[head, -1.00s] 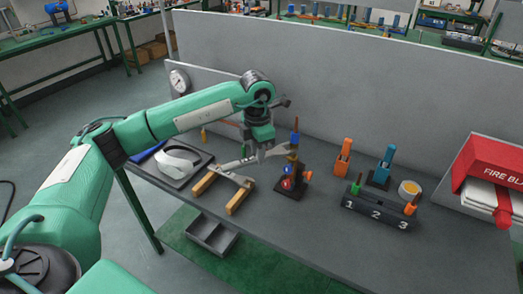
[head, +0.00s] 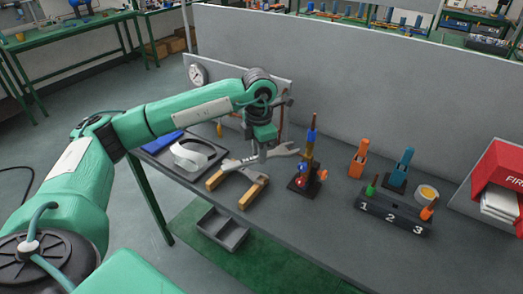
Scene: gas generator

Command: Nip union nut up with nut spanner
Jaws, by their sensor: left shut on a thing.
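My left gripper (head: 263,152) is shut on a grey spanner (head: 284,151), held level above the bench. Its open jaw points right, toward the brass fitting stack (head: 309,150) with a blue top on a dark base. The jaw appears just left of the stack, with a small gap. The union nut is too small to make out clearly on the stack. A red part and an orange knob (head: 323,175) sit low on it. My right gripper is out of view.
A dark tray with a white visor (head: 190,155) lies left. Orange (head: 359,158) and blue (head: 403,166) holders, a numbered block (head: 393,212), a yellow-topped tub (head: 427,193) and a red fire blanket box (head: 503,172) stand right. A grey panel (head: 370,85) closes the back.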

